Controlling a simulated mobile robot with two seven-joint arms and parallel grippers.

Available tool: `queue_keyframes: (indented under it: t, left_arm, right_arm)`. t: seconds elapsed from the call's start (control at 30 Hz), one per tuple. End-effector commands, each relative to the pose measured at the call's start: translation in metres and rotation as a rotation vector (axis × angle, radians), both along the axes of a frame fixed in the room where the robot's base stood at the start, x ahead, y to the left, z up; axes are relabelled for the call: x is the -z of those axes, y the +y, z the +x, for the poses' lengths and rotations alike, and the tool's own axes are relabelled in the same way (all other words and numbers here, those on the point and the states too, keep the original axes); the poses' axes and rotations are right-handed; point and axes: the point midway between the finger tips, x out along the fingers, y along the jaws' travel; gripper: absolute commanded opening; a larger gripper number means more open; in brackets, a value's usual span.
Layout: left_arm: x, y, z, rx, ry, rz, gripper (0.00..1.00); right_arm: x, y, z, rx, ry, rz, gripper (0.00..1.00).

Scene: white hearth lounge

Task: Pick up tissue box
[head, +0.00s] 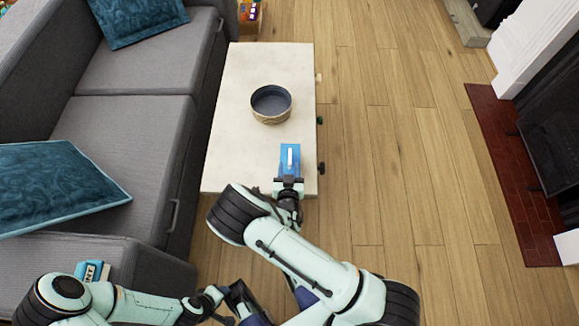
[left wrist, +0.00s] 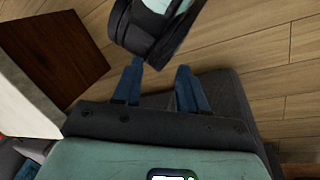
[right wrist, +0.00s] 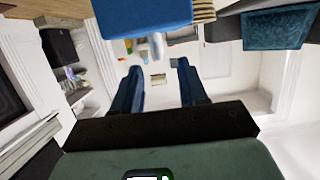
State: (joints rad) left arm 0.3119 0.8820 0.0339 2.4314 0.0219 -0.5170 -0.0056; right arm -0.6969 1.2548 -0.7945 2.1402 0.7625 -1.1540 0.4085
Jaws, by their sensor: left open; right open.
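The tissue box (head: 289,153) is blue with a white tissue on top. It stands at the near right end of the pale low table (head: 235,140). My right gripper (head: 288,183) is open at the near side of the box. In the right wrist view a blue block that looks like the box (right wrist: 145,18) shows at the top edge, beyond the open, empty fingers (right wrist: 160,66). Whether they touch it cannot be told. My left gripper (left wrist: 157,68) is open and empty, low near my body, away from the table.
A round woven bowl (head: 271,104) with a dark inside stands farther back on the table. A grey sofa (head: 130,130) with teal cushions (head: 55,185) lines the left. A blue item (head: 92,270) lies on its near end. Wood floor (head: 400,150) is clear on the right.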

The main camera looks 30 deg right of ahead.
Motion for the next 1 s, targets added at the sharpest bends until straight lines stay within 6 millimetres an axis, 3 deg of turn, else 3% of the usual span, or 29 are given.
queue_keyframes:
  t: [0.5,0.8,0.93,1.0]
  left_arm:
    - [0.018,0.012,0.023,-0.025,-0.060,0.029,0.42]
    - [0.018,0.013,0.025,-0.027,-0.067,0.032,0.42]
    - [0.018,0.012,0.025,-0.027,-0.067,0.032,0.42]
    - [0.018,0.012,0.025,-0.027,-0.066,0.032,0.42]
  right_arm:
    - [0.020,-0.030,0.046,-0.001,0.002,-0.001,0.43]
    - [0.020,-0.032,0.050,-0.001,0.003,-0.001,0.43]
    - [0.020,-0.032,0.050,-0.001,0.003,-0.001,0.00]
    - [0.020,-0.032,0.050,-0.001,0.003,-0.001,0.00]
